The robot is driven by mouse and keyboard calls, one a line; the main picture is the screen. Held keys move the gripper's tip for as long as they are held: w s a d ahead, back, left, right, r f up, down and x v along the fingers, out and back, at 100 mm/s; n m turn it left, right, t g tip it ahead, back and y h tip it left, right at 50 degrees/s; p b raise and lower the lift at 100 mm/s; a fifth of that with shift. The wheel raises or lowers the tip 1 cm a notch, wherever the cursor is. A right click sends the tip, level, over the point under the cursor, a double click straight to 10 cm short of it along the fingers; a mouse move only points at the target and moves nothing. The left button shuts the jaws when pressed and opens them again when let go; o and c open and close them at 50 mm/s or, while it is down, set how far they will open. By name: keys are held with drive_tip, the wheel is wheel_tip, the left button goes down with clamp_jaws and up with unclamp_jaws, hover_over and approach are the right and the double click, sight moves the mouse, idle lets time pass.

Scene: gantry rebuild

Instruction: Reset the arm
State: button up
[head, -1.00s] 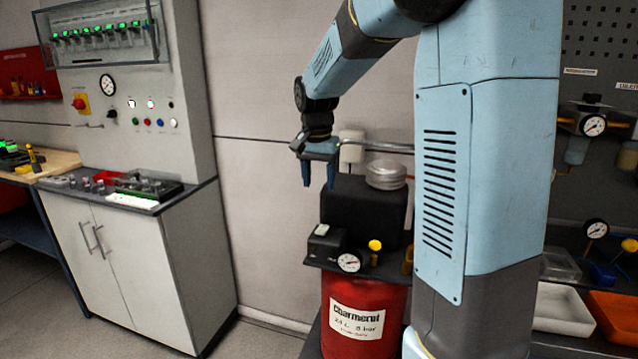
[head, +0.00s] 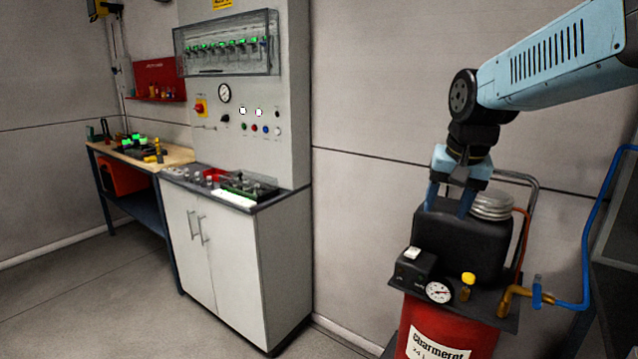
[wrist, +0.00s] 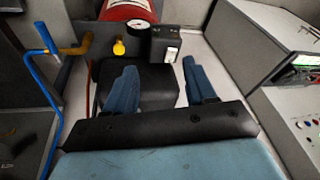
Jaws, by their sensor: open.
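My gripper (head: 450,196) is at the right of the head view, pointing down in front of the compressor's black housing (head: 470,243). Its two blue fingers are apart with nothing between them. In the wrist view my gripper (wrist: 160,84) also shows spread fingers, with the black housing (wrist: 150,87) beyond them. I cannot tell how far the fingertips are from the housing. My light blue arm comes in from the upper right of the head view.
The compressor has a red tank (head: 450,330), a pressure gauge (head: 438,292) and a blue hose (head: 597,215) at right. A control panel (head: 240,110) stands over a white cabinet (head: 225,260). A workbench (head: 165,158) is at left. The floor (head: 110,290) at left is clear.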

drive_tip(key=s+f+n+t, duration=0.1)
drive_tip(key=s+n+t, duration=0.1)
drive_tip(key=s, duration=1.1)
drive_tip(key=shift+s+a+n, duration=0.25)
drive_tip(key=shift+a+n, duration=0.15)
drive_tip(key=shift+n, duration=0.4)
